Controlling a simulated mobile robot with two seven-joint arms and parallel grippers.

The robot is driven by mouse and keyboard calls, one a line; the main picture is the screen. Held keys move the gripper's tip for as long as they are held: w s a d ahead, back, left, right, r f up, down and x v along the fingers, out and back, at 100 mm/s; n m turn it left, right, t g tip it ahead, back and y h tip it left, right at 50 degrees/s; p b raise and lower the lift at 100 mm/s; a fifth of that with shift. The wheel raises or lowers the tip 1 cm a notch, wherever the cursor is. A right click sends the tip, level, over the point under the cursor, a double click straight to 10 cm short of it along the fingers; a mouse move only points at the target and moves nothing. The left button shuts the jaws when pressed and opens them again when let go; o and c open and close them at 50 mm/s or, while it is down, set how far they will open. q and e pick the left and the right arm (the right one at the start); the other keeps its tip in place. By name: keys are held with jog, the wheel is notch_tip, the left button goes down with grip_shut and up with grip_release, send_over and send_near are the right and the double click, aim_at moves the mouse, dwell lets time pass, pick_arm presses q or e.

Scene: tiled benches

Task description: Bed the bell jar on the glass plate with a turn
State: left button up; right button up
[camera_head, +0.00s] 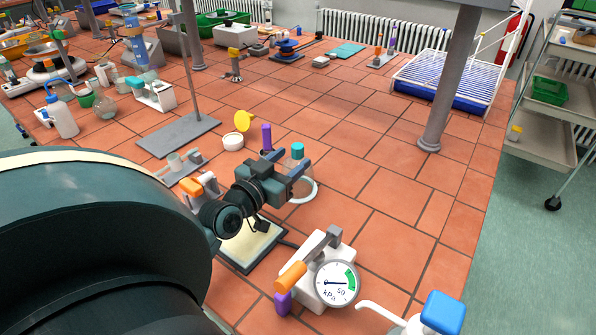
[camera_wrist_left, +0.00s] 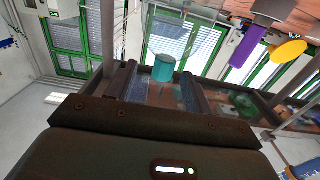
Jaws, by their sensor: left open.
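My left gripper (camera_head: 288,168) is open over the near part of the bench, its wrist reaching in from the left. Just beyond its fingers is a teal knob (camera_head: 298,150) on a mostly clear body, which looks like the bell jar; a pale curved rim shows below the fingers. In the left wrist view the teal knob (camera_wrist_left: 163,67) appears between and beyond the two open fingers (camera_wrist_left: 160,92), with nothing visibly gripped. A dark-edged square with a pale top (camera_head: 262,247) lies below my wrist, partly hidden; I cannot tell whether it is the glass plate.
A white gauge unit (camera_head: 318,272) with an orange handle stands close in front. A purple-topped item (camera_head: 266,138), a white dish (camera_head: 233,141) and a stand base (camera_head: 178,135) are beyond the gripper. A blue-capped bottle (camera_head: 443,312) is at bottom right. The tiles right of centre are clear.

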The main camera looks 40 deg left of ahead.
aim_at(302, 147)
pick_arm(q)
jog(key=shift+w+a+p, duration=0.2)
jog(key=shift+w, duration=0.8)
jog(key=shift+w+a+p, duration=0.15)
jog(key=shift+w+p, duration=0.05)
jog(key=shift+w, duration=0.8)
jog(key=shift+w+a+p, duration=0.2)
jog(key=shift+w, duration=0.8)
jog(key=shift+c, duration=0.4)
grip_shut()
